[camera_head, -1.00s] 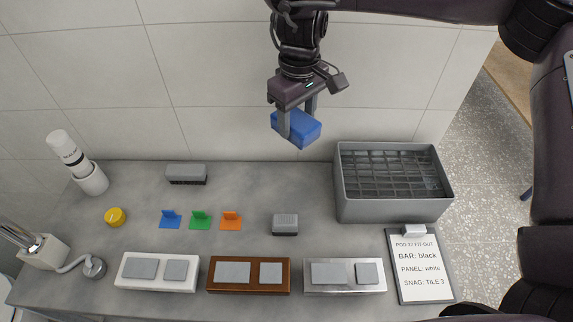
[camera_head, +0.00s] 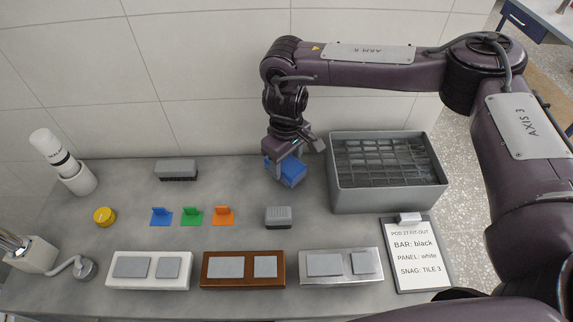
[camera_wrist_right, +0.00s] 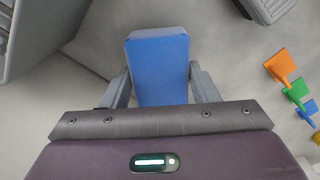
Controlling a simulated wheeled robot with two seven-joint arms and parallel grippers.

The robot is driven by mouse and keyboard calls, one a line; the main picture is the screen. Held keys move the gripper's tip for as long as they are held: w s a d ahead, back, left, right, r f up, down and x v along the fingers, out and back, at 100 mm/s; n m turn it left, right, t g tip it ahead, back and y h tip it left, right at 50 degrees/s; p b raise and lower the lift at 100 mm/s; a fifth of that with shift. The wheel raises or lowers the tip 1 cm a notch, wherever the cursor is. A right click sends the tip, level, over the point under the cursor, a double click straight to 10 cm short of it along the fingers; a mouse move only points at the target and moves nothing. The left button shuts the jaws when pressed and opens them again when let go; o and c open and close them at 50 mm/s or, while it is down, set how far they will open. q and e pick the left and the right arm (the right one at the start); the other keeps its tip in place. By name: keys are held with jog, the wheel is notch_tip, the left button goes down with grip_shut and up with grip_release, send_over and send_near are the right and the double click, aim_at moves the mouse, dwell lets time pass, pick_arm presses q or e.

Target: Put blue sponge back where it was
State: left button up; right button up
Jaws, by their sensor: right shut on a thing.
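The blue sponge (camera_head: 291,173) is a blue block, held by my right gripper (camera_head: 284,164) at or just above the grey counter, left of the grey crate. I cannot tell whether it touches the counter. In the right wrist view the sponge (camera_wrist_right: 160,68) sits between the two fingers of my right gripper (camera_wrist_right: 161,82), which are shut on its sides. My left gripper is not in view.
The grey crate (camera_head: 338,200) with a wire rack stands close to the right. A grey block (camera_head: 278,217) lies in front of the sponge. Blue (camera_head: 161,216), green (camera_head: 192,216) and orange (camera_head: 222,215) clips stand to the left. The tiled wall (camera_head: 210,80) is close behind.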

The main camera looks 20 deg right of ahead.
aim_at(286, 163)
notch_tip(286, 163, down, 3)
jog(key=shift+r, duration=0.1)
jog(key=o, duration=0.9)
jog(key=shift+r, duration=0.1)
notch_tip(286, 163, up, 12)
jog(key=shift+f, duration=0.1)
dwell(0.3)
